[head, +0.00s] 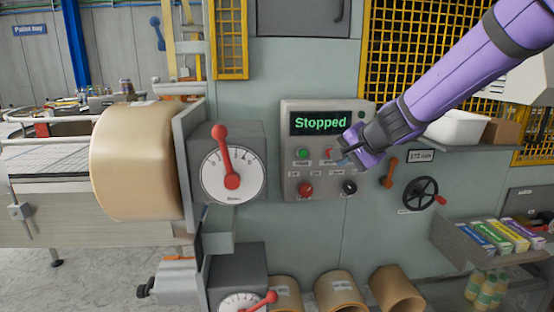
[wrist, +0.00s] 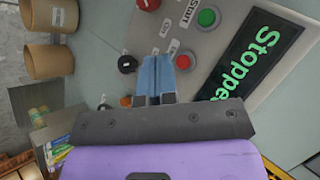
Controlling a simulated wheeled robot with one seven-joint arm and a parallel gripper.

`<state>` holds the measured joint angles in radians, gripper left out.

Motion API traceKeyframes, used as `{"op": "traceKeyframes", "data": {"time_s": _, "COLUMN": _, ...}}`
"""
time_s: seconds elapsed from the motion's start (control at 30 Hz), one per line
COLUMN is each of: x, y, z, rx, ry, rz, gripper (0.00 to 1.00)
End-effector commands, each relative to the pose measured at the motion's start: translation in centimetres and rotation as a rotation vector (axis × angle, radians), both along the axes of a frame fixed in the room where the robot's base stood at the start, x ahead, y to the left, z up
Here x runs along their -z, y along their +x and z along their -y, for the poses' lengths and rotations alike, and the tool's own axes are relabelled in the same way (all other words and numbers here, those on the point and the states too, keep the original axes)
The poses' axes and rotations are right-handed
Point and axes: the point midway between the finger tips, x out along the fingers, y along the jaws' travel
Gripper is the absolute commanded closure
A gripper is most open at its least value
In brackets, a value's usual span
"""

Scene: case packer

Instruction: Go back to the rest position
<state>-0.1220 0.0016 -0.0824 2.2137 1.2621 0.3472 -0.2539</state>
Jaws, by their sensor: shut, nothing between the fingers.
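My purple arm reaches in from the upper right in the head view. My gripper (head: 343,158) is in front of the control panel (head: 290,165), close to its red button (head: 329,153). In the wrist view the two blue fingers of my gripper (wrist: 157,62) are together with nothing between them. The panel's display (head: 320,122) reads "Stopped" in green. The wrist view shows a green button (wrist: 208,17) and a red button (wrist: 183,61) just beyond the fingertips. I cannot tell if the fingertips touch the panel.
A dial with a red lever (head: 232,172) and a large tape roll (head: 130,160) stand left of the panel. A black handwheel (head: 420,194) is to the right. Several cardboard rolls (head: 340,292) sit below. A yellow mesh guard (head: 400,50) is behind my arm.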

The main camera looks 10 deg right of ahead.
Motion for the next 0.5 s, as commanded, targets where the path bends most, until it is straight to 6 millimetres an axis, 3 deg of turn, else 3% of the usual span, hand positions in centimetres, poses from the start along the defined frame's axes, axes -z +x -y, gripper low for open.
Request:
{"op": "traceKeyframes", "data": {"time_s": 0.03, "x": -1.2, "y": -1.7, "z": -0.1, "rx": -0.046, "ry": -0.021, "rz": 0.017, "gripper": 1.0}}
{"op": "traceKeyframes", "data": {"time_s": 0.2, "x": -3.7, "y": -7.9, "z": -0.1, "rx": -0.221, "ry": -0.13, "rz": 0.037, "gripper": 1.0}}
{"op": "traceKeyframes", "data": {"time_s": 0.5, "x": -4.9, "y": -19.3, "z": 1.7, "rx": -0.456, "ry": -0.396, "rz": 0.008, "gripper": 1.0}}
